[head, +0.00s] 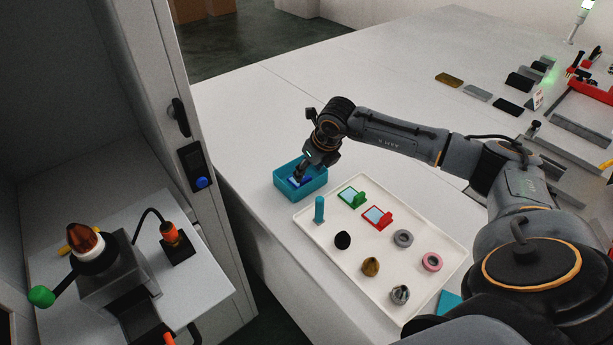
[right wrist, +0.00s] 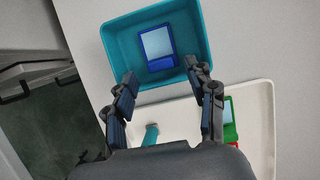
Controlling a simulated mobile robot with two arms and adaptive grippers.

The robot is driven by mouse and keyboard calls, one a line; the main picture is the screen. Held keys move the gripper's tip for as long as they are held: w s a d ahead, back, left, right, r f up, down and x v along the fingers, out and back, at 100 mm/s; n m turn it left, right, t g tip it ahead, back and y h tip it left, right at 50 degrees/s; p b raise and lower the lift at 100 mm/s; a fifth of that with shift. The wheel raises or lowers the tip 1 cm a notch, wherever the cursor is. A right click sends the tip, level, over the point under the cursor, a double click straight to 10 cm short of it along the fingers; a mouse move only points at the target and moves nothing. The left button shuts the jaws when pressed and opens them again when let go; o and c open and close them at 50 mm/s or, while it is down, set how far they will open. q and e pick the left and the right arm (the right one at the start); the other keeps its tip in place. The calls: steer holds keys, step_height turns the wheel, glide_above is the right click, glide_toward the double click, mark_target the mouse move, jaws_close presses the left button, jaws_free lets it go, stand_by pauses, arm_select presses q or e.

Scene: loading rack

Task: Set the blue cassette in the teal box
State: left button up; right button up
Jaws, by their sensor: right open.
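The blue cassette (right wrist: 157,48) lies inside the teal box (right wrist: 112,46), flat on its floor near the middle, with its pale face up. In the head view the teal box (head: 316,190) stands on the white table, and a bit of the blue cassette (head: 295,182) shows inside it. My right gripper (right wrist: 168,82) is open and empty. Its fingers are apart on either side at the near edge of the box, and neither touches the cassette. In the head view the right gripper (head: 301,172) is over the box. My left gripper does not show.
A white tray (head: 302,217) beside the box holds a teal cylinder (head: 319,209), a green cassette (head: 352,196), a red cassette (head: 378,217), rings and several small round parts. A cabinet (head: 160,90) stands on the left. The table behind the box is clear.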

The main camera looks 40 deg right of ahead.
steer(key=b+v, duration=0.1)
steer(key=v, duration=0.7)
steer(key=shift+a, duration=0.1)
